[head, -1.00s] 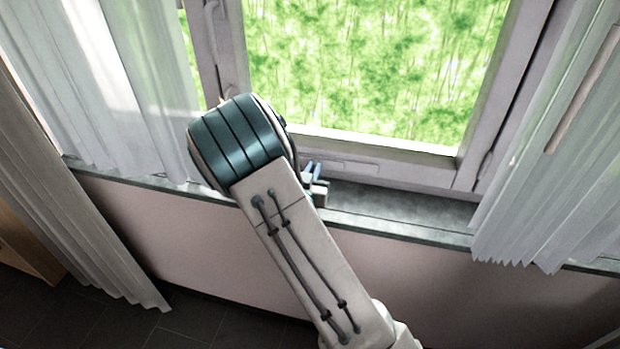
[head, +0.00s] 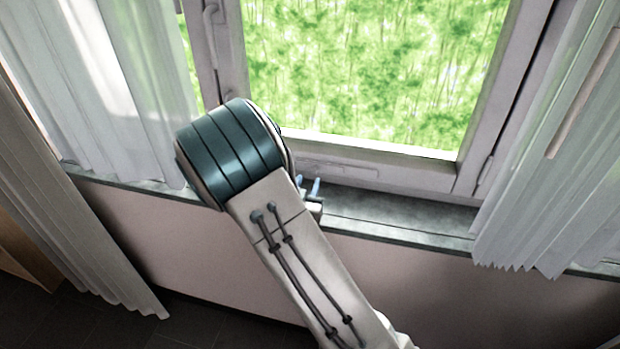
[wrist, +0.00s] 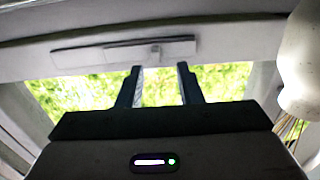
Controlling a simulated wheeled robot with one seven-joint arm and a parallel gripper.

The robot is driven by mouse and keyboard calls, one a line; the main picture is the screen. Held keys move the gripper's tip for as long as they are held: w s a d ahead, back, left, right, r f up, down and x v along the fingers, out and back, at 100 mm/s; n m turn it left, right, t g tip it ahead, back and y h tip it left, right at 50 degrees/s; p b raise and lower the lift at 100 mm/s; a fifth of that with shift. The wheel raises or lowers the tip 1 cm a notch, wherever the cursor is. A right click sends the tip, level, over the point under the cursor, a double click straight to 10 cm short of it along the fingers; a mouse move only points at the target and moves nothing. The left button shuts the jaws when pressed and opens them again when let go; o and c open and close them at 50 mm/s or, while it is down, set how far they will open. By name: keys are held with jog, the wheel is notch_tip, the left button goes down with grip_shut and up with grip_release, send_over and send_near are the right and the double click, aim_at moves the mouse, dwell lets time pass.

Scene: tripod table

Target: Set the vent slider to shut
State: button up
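The vent (wrist: 123,51) is a pale strip on the window's bottom rail. In the wrist view it runs across the top of the picture, with a small slider knob (wrist: 155,48) right of its middle. The vent also shows in the head view (head: 345,170), partly behind my arm; the knob cannot be made out there. My gripper (wrist: 160,72) is open, its two dark fingers apart with nothing between them. The knob appears beyond the fingertips, in line with the gap between them. My gripper in the head view (head: 308,187) is mostly hidden by my arm.
The grey sill (head: 395,218) is clear to the right of my arm. A cream vase-like object (wrist: 300,62) with thin stems is close at the right of the wrist view. Curtains (head: 120,85) hang on both sides. A window handle (head: 212,30) is at upper left.

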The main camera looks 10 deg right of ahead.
jog(key=p+v, duration=0.2)
jog(key=v, duration=0.7)
jog(key=shift+s+a, duration=0.2)
jog(key=shift+s, duration=0.15)
notch_tip(320, 180, up, 5)
jog(key=s+a+n+g+y, duration=0.2)
jog(key=s+a+g+y, duration=0.1)
jog(key=g+y, duration=0.6)
jog(key=s+d+r+n+g, duration=0.1)
jog(key=s+d+r+g, duration=0.1)
jog(key=s, duration=0.5)
jog(key=s+d+r+n+g, duration=0.2)
jog(key=s+d+r, duration=0.2)
jog(key=s+d, duration=0.2)
jog(key=shift+s+d+h, duration=0.3)
jog(key=shift+s+h, duration=0.1)
jog(key=shift+s, duration=0.6)
